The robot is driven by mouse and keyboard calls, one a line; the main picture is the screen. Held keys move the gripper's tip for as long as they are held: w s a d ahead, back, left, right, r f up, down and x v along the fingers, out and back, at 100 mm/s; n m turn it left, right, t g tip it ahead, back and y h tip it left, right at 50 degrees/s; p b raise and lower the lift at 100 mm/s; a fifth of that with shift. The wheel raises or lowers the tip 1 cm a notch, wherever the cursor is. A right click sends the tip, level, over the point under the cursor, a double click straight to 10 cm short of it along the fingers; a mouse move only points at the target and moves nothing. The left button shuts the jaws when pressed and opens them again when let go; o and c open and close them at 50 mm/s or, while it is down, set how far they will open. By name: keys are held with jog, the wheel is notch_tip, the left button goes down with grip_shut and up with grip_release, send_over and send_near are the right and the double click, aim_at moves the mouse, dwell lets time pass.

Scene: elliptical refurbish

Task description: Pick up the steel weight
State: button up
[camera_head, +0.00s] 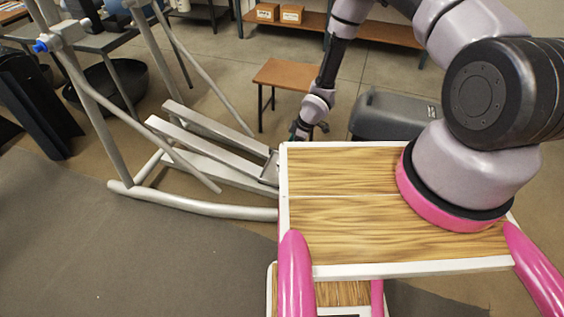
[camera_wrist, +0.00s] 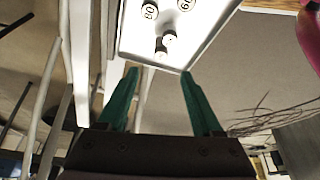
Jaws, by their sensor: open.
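In the wrist view, a white tray (camera_wrist: 195,57) carries several small round pieces. Two have pale tops with dark markings, a left marked piece (camera_wrist: 149,11) and a right marked piece (camera_wrist: 186,5). Two smaller pale grey pieces, one (camera_wrist: 169,38) and another (camera_wrist: 160,51), sit close together near the tray's edge. I cannot tell for sure which is the steel weight. My gripper (camera_wrist: 158,75) is open and empty, its green fingers apart and pointing toward that edge.
A grey elliptical frame (camera_head: 205,205) with long rails lies left of my gripper. A brown stool (camera_head: 290,74) and a dark grey case (camera_head: 395,115) stand beyond.

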jog(key=x, duration=1)
jog(key=shift+f, duration=0.3)
grip_shut()
